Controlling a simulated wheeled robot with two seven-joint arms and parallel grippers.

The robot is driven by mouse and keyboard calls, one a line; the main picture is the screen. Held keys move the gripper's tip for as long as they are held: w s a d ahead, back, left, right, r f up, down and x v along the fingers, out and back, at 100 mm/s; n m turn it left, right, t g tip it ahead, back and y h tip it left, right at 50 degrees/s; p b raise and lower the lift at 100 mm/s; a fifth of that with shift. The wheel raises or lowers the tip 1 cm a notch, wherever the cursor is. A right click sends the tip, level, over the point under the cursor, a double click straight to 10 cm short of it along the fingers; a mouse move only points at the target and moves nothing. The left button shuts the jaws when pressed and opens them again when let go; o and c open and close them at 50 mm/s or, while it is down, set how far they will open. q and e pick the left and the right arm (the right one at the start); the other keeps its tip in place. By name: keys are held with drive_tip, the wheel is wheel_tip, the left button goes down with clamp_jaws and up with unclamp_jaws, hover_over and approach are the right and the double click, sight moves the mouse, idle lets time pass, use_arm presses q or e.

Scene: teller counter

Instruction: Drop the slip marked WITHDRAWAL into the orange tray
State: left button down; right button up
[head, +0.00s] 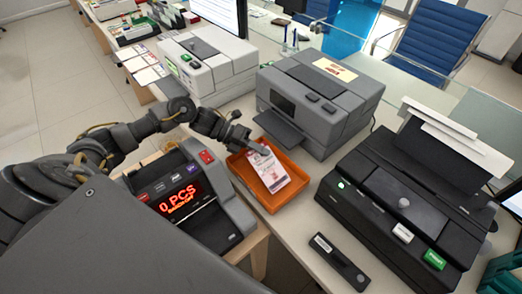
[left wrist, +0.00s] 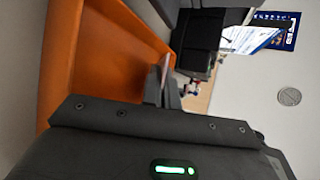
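A white slip (head: 270,171) with a dark reddish band and small print shows over the orange tray (head: 238,182); its wording is too small to read. My left gripper (head: 262,149) reaches in above the tray and is shut on the slip's upper end. In the left wrist view the slip (left wrist: 165,68) shows nearly edge-on between the close fingers (left wrist: 162,92), beside the orange tray (left wrist: 90,55). I cannot tell whether the slip's lower end touches the tray floor. My right gripper is not in view.
A note counter (head: 190,200) reading 0 PCS stands left of the tray, a grey printer (head: 318,95) behind it, and a black machine (head: 405,200) to the right. A small black device (head: 338,262) lies in front. More slips (head: 140,62) lie at the far left.

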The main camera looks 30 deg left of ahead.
use_arm(q)
drive_tip(key=c, duration=1.6)
unclamp_jaws()
drive_tip(key=shift+r, duration=0.1)
drive_tip(key=shift+r+p, duration=1.9)
drive_tip(key=shift+r, duration=1.55)
